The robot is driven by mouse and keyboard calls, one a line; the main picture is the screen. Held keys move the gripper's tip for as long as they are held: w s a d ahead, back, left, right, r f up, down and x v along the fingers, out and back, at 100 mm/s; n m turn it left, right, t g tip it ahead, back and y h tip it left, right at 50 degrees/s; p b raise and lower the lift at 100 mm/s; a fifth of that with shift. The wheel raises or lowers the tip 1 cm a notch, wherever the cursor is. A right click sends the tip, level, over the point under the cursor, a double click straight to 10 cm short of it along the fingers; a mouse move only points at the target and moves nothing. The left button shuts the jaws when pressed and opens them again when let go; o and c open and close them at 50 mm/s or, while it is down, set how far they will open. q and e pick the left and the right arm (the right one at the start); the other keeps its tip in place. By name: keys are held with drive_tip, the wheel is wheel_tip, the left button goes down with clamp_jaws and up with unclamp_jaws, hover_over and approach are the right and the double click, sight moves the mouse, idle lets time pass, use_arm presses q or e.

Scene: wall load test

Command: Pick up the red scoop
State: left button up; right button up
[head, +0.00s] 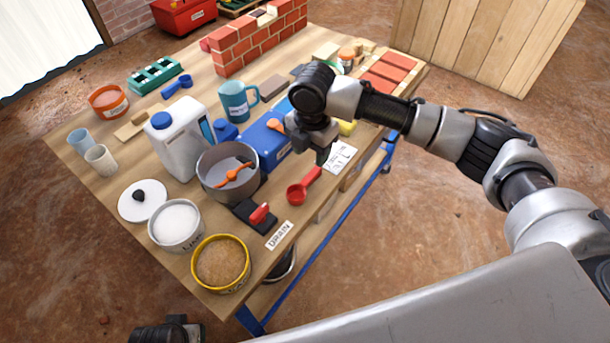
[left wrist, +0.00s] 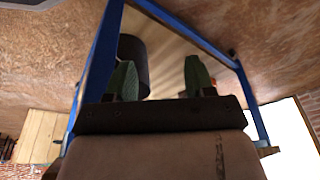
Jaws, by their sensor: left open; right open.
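The red scoop (head: 303,187) lies on the wooden table (head: 206,276) near its front edge, its bowl toward the bottom left and its handle toward the upper right. My right gripper (head: 323,156) hangs just above and beyond the scoop's handle. It is open and seems empty. A gap seems to separate it from the scoop. My left gripper shows in the left wrist view (left wrist: 157,78), with two green fingers spread apart and nothing between them. The scoop does not show in the left wrist view.
A grey pot (head: 213,183) with an orange tool stands left of the scoop. A DRAIN label (head: 279,235) and a red-handled item (head: 260,213) lie close by. A yellow-rimmed bowl (head: 222,289), white jug (head: 181,148) and blue mug (head: 236,103) also stand there. A brick wall (head: 262,45) stands behind.

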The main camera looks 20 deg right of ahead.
sight(312, 174)
wheel_tip(312, 174, down, 4)
drive_tip(key=shift+r+b, duration=0.25)
drive_tip(key=shift+b, duration=0.05)
wheel_tip(312, 174, down, 5)
drive_tip(key=shift+s+r+b, duration=0.15)
drive_tip(key=shift+b, duration=0.6)
use_arm(q)
drive_tip(key=w+v, duration=0.1)
drive_tip(key=v, duration=0.7)
drive_tip(key=shift+r, duration=0.3)
drive_tip(key=shift+a, duration=0.1)
use_arm(e)
drive_tip(key=shift+c, duration=0.3)
clamp_jaws()
